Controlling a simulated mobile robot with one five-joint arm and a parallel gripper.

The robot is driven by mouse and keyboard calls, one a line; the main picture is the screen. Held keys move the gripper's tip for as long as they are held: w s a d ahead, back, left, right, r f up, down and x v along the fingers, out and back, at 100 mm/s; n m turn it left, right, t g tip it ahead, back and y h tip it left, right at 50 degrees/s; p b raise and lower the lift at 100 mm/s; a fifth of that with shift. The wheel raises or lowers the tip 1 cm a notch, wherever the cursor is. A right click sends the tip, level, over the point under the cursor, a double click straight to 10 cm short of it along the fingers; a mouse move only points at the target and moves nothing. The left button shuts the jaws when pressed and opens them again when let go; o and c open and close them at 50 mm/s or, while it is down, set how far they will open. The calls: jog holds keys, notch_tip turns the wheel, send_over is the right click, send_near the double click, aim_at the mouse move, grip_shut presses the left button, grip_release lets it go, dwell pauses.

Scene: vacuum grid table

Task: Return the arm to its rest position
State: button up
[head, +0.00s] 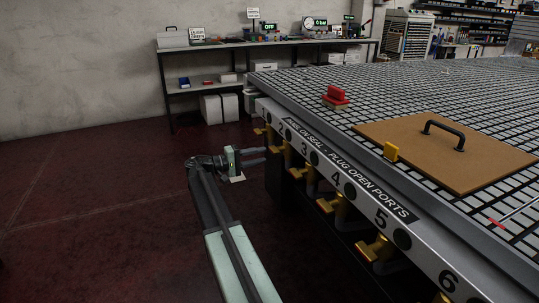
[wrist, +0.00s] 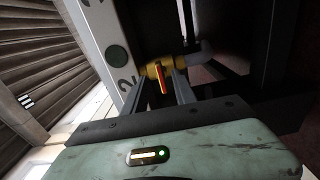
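My arm reaches forward along the left side of the grid table (head: 300,118), low beside its front edge. My gripper (head: 263,156) points right, toward the row of yellow valves under that edge. In the wrist view its two fingers (wrist: 160,84) are spread apart. A brass valve with a red and yellow handle (wrist: 162,77) shows between and just beyond the fingers, near the number 2. I see a gap on each side of the handle, but I cannot tell how deep it lies between the fingers.
Several yellow valve handles (head: 375,250) stick out along the table's front. A workbench (head: 250,42) stands behind. The floor to the left is clear.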

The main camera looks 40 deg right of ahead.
jog(key=shift+w+a, duration=0.15)
jog(key=shift+a, duration=0.25)
jog(key=w+a+n+t+p, duration=0.1)
jog(key=w+a+t+p, duration=0.15)
jog(key=a, duration=0.65)
jog(key=s+a+f+n+t+y+p, duration=0.1)
jog(key=s+a+f+y, duration=0.4)
jog(key=a, duration=0.7)
jog(key=s+a+f+n+t+y, duration=0.1)
jog(key=s+a+f+t+y, duration=0.15)
jog(key=a+f+y, duration=0.75)
jog(key=s+a+f+n+t+y+p, duration=0.15)
jog(key=s+a+f, duration=0.3)
jog(key=a, duration=1.05)
notch_tip(320, 180, up, 38)
jog(key=a+p, duration=0.1)
jog(key=p, duration=3.6)
jog(key=shift+w+r+g+p, duration=0.15)
jog(key=shift+r+g+p, duration=0.05)
jog(key=shift+g+p, duration=0.15)
